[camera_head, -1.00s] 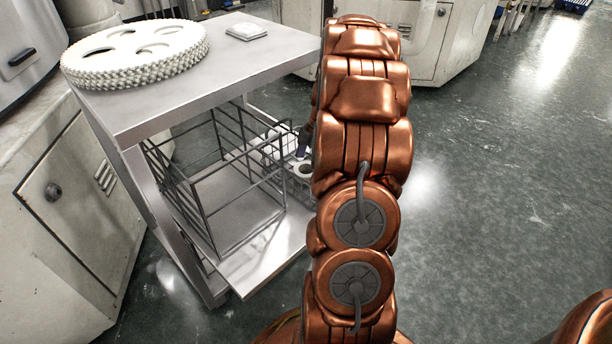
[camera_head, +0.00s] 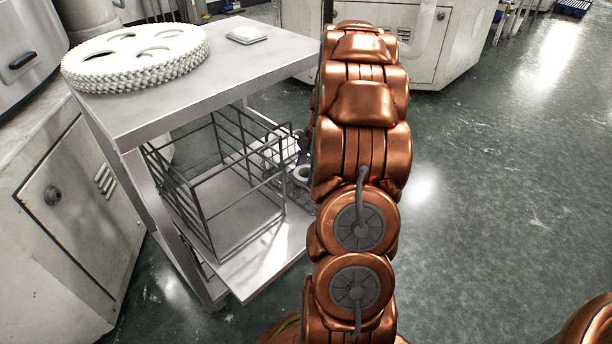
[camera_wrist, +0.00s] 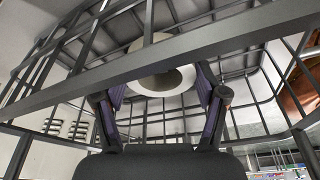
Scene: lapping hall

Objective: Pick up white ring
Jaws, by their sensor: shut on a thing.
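The white ring (camera_wrist: 185,76) is between the fingers of my gripper (camera_wrist: 162,93) in the wrist view, with its hole facing the camera. The purple finger pads are on either side of it and a dark rack bar crosses in front, hiding part of the ring. My gripper is shut on the ring. My arm hides most of the gripper there.
The grey wire rack (camera_head: 207,211) stands on the lower shelf (camera_head: 262,262) of a metal cart. Open floor lies to the right.

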